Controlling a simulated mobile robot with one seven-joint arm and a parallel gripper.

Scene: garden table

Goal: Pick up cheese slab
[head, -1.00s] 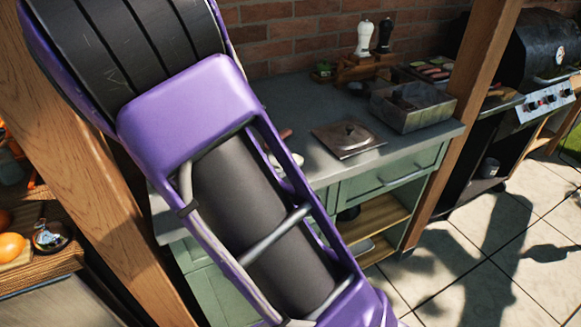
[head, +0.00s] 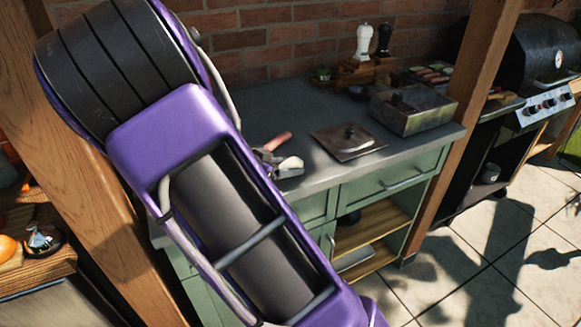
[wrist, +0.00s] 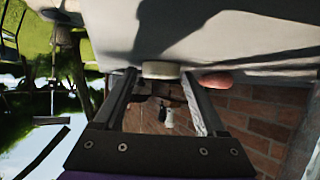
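The cheese slab (head: 290,166) is a small pale piece on the grey counter, just right of my arm in the head view. In the wrist view the pale slab (wrist: 160,70) shows between the tips of my two fingers, with a small gap visible on each side. My gripper (wrist: 159,74) is open, its tips close to the slab. In the head view my gripper (head: 268,158) is mostly hidden behind my arm, with a dark part showing beside the slab. I cannot tell whether a finger touches it.
A pinkish sausage-like item (head: 277,142) lies close behind the slab; it also shows in the wrist view (wrist: 215,80). A square metal lid (head: 348,142) and a metal bin (head: 412,110) stand to the right on the counter (head: 312,187). A wooden post (head: 95,190) is at the left.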

